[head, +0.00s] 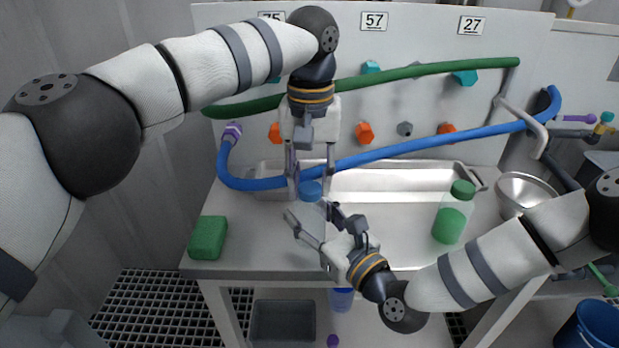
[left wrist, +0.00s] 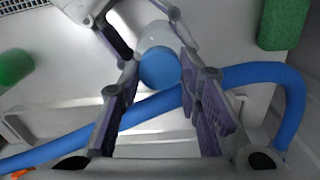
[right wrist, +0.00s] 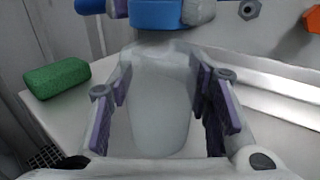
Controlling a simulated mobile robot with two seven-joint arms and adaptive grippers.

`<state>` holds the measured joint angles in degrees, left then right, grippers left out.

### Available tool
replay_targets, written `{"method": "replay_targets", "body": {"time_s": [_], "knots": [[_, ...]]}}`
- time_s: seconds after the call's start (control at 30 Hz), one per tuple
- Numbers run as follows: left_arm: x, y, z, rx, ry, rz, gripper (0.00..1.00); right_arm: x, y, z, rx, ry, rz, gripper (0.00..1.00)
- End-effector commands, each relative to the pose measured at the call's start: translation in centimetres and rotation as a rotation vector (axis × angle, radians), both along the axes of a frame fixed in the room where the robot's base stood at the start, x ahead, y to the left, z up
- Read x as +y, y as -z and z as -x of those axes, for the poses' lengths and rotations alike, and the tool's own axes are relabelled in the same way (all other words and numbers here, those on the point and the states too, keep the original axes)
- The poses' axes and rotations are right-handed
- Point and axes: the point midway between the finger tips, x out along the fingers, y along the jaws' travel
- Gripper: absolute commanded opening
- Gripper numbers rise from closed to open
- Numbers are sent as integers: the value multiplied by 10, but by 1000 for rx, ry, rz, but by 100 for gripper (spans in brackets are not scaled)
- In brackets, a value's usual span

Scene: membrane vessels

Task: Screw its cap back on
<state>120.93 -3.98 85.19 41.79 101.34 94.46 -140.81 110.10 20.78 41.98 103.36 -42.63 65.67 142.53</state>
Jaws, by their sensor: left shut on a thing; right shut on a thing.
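The blue cap (head: 311,190) is between the fingers of my left gripper (head: 311,180), which comes down from above and is shut on it. In the left wrist view the cap (left wrist: 159,68) shows as a round blue disc over the bottle. The pale translucent bottle (right wrist: 155,105) stands upright between the fingers of my right gripper (head: 325,222), which is shut on it from the front. In the right wrist view the cap (right wrist: 158,14) is right at the bottle's top. Whether its threads are engaged cannot be told. In the head view my right gripper hides most of the bottle.
A green sponge (head: 208,238) lies at the table's left. A green-capped bottle (head: 453,213) stands to the right, before a metal tray (head: 400,181). A blue hose (head: 400,149) passes close behind my left gripper. A metal bowl (head: 524,192) is at the far right.

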Motion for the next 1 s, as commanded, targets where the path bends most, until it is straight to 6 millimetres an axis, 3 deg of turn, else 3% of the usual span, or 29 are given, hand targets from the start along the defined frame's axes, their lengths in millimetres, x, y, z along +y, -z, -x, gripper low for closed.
{"method": "replay_targets", "body": {"time_s": [0.1, 0.13, 0.2, 0.57, 0.8, 1.0], "knots": [[0, -1, 0, 0, -3, 1, 20, 0, 1, 0, 2, 1, 1, 0], [0, -1, 0, 0, -3, 1, 38, 0, 1, 0, 2, 1, 1, 0], [0, -1, 0, 0, -4, 1, 54, 0, 1, 0, 2, 1, 1, 0], [0, -5, 0, -1, -6, 1, 55, 0, 1, 0, 2, 1, 1, 0], [-1, -48, 0, -4, -8, 1, 55, 0, 1, 0, 2, 1, 1, 0], [-1, -72, 0, -2, -6, 1, 55, 0, 1, 0, 1, 1, 1, 0]]}}
